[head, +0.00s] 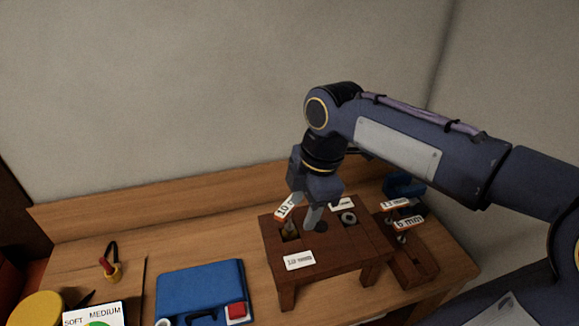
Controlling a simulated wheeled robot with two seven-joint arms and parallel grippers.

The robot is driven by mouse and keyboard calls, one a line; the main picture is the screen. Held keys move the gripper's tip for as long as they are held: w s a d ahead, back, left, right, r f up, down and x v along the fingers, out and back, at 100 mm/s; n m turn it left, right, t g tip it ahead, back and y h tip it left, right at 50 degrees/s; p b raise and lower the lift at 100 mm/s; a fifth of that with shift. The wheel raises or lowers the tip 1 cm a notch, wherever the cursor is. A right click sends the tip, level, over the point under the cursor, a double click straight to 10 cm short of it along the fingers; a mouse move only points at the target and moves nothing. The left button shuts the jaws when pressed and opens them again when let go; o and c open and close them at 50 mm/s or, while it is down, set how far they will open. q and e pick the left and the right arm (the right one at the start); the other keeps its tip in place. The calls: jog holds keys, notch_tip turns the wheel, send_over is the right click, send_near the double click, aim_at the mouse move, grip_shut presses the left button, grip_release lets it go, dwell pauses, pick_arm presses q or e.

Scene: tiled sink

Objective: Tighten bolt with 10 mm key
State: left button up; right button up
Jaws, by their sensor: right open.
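A small brown wooden stand (322,258) sits on the workbench, with recesses in its top and a white label, hard to read but likely "10 mm", on its front left. A key with a white and orange tag reading "10" (285,207) stands tilted over the left recess, where a brass-coloured bolt or shank (290,230) shows. My right gripper (302,222) points down over the stand, open, its fingers close beside this key. I cannot tell whether they touch it. A round metal piece (348,218) sits in the right recess. My left gripper is out of view.
A wooden rack (408,262) right of the stand holds keys with tags, one reading "5 mm" or "6 mm" (409,222). Bare bench lies behind the case.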

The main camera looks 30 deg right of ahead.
aim_at(289, 203)
jog(key=w+r+n, duration=0.1)
jog(key=w+n, duration=0.1)
jog(key=w+r+n+g+h, duration=0.1)
jog(key=w+n, duration=0.1)
jog(key=w+r+n+p, duration=0.1)
jog(key=n, duration=0.2)
jog(key=shift+w, duration=0.4)
jog(key=shift+f+b, duration=0.95)
jog(key=shift+b, duration=0.1)
notch_tip(289, 203, down, 6)
jog(key=b, duration=0.4)
jog(key=shift+r+b, duration=0.15)
jog(key=shift+b, duration=0.25)
jog(key=shift+f+b, duration=0.35)
jog(key=shift+f, duration=0.35)
jog(key=c, duration=0.9)
